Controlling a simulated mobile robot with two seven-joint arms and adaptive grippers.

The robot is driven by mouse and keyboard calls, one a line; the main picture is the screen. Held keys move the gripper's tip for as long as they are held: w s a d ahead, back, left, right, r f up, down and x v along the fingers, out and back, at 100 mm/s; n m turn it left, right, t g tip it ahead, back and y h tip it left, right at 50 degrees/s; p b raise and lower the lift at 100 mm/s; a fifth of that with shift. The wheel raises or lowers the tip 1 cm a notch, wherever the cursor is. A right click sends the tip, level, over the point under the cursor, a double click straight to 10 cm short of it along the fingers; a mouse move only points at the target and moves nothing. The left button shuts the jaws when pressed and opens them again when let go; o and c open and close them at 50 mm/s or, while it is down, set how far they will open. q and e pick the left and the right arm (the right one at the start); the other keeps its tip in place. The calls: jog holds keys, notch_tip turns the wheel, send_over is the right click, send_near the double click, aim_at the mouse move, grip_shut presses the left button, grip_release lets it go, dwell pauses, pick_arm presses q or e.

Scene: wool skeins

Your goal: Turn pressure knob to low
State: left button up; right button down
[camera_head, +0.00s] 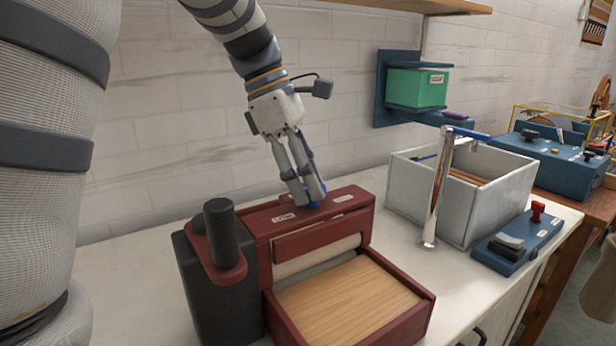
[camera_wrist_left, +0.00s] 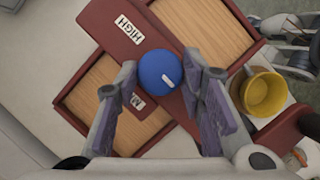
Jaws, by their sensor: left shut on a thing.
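The pressure knob (camera_wrist_left: 161,72) is a round blue knob with a white pointer line, on the dark red top of a machine (camera_head: 330,205). In the head view only a bit of its blue (camera_head: 314,205) shows under my fingertips. In the wrist view a label reading HIGH (camera_wrist_left: 129,30) lies up and left of the knob. A second label (camera_wrist_left: 137,102), partly hidden by a finger, lies below left. The pointer line points toward the lower right, at neither label. My left gripper (camera_head: 308,198) comes from above, shut on the knob. My right gripper is not in view.
The machine has a wooden bed (camera_head: 345,300) and a dark handle (camera_head: 222,230) at left. A chrome post (camera_head: 436,195) and a grey open box (camera_head: 490,205) stand right of it. A yellow cup (camera_wrist_left: 264,93) shows in the wrist view. The wall is close behind.

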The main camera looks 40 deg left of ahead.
pick_arm(q)
jog(key=o, duration=1.1)
jog(key=v, duration=1.2)
